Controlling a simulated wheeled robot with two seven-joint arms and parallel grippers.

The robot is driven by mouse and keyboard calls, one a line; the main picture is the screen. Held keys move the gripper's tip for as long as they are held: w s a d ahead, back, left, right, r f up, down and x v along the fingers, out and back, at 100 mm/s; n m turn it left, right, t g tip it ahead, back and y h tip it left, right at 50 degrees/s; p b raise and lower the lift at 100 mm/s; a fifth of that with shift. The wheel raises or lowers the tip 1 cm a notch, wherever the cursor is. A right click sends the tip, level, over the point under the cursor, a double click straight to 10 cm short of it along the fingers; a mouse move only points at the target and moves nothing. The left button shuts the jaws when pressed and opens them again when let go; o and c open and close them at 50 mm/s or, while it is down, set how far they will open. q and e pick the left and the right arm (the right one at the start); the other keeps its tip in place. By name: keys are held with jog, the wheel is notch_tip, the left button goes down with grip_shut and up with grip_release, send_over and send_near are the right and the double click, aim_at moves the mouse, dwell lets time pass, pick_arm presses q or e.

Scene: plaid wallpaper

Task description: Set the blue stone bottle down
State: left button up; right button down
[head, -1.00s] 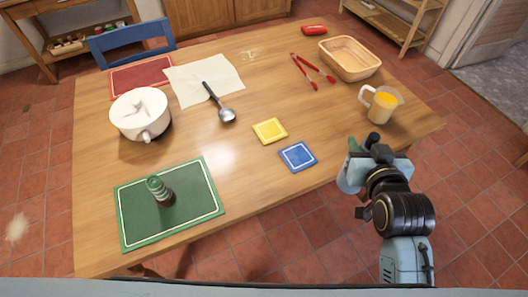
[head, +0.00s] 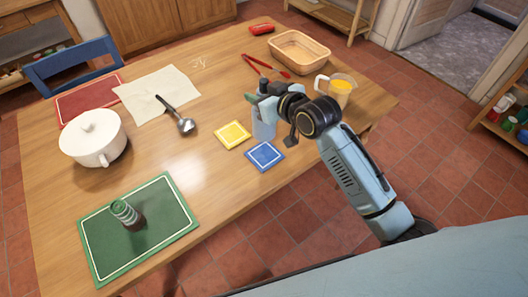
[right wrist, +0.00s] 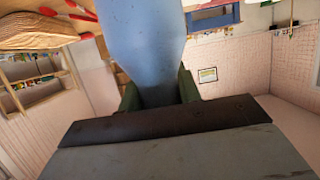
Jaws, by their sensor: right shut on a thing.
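The blue stone bottle (right wrist: 145,45) is held between the green fingers of my right gripper (right wrist: 160,88) in the right wrist view. In the head view the right gripper (head: 258,97) is over the table's right part, and the pale blue bottle (head: 264,124) shows below it. The bottle looks near upright; its base is close to the blue coaster, and I cannot tell whether it touches the table. The wooden table (head: 215,190) lies beneath. My left gripper is out of view.
A blue coaster (head: 265,156) and yellow coaster (head: 233,134) lie near the bottle. Red tongs (head: 262,66), a basket (head: 299,51) and a jug (head: 339,90) stand beyond.

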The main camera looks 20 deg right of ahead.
notch_tip(320, 180, down, 10)
jog(key=shift+w+r+b, duration=0.1)
jog(key=shift+b, duration=0.9)
jog(key=c, duration=1)
grip_release()
jog(key=shift+o, duration=0.2)
jog(key=p+v, duration=0.2)
jog(key=v, duration=1)
